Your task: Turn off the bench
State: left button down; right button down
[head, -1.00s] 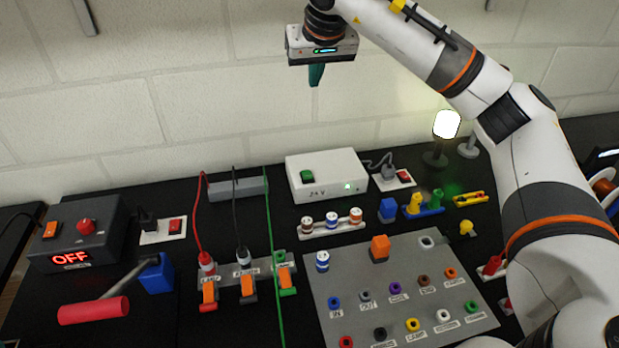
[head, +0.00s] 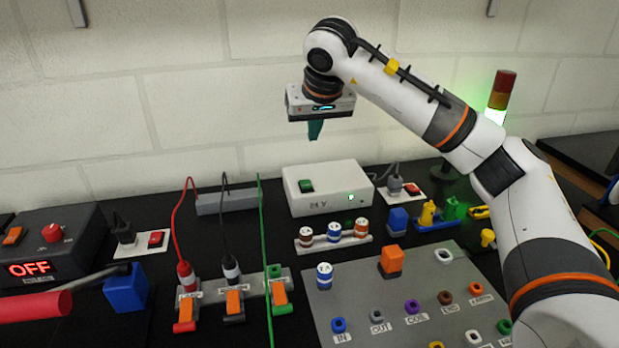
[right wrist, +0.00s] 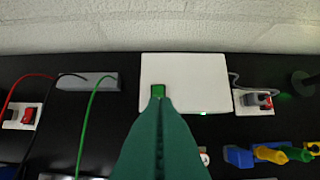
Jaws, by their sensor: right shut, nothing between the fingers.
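The white 24 V supply box (head: 342,198) stands at the back of the bench with a green rocker switch (head: 306,185) and a lit indicator (head: 350,197). The switch also shows in the right wrist view (right wrist: 158,76). My right gripper (head: 314,131) is shut and empty, its green fingers pointing down above the box, apart from it in the head view. In the right wrist view its tip (right wrist: 158,92) overlaps the switch's lower edge. A dark box at left has a display (head: 30,268) reading OFF, an orange switch (head: 13,235) and a red knob (head: 52,232). My left gripper is out of view.
Outlets with red switches (head: 155,238) (head: 411,187) flank the supply. Red, black and green leads (head: 267,230) rise in front. A grey socket panel (head: 350,300) fills the front right. A stack light (head: 504,85), lit at its bottom section, stands partly behind my right arm.

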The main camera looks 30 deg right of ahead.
send_over(308, 184)
jog(key=f, duration=0.8)
jog(key=shift+s+a+f+p, duration=0.1)
jog(key=shift+s+f+p, duration=0.1)
jog(key=shift+s+p, duration=0.2)
notch_tip(308, 184, down, 3)
jog(key=shift+s+r, duration=0.1)
jog(key=shift+r, duration=0.1)
jog(key=shift+s+a+f, duration=0.1)
jog(key=shift+s+f, duration=0.15)
jog(key=shift+f, duration=0.55)
jog(key=shift+f+t+b, duration=0.3)
jog(key=shift+f+b, duration=0.3)
jog(key=shift+b, duration=0.15)
jog(key=shift+s+r, duration=0.2)
jog(key=shift+r, duration=0.15)
jog(key=shift+w, duration=0.1)
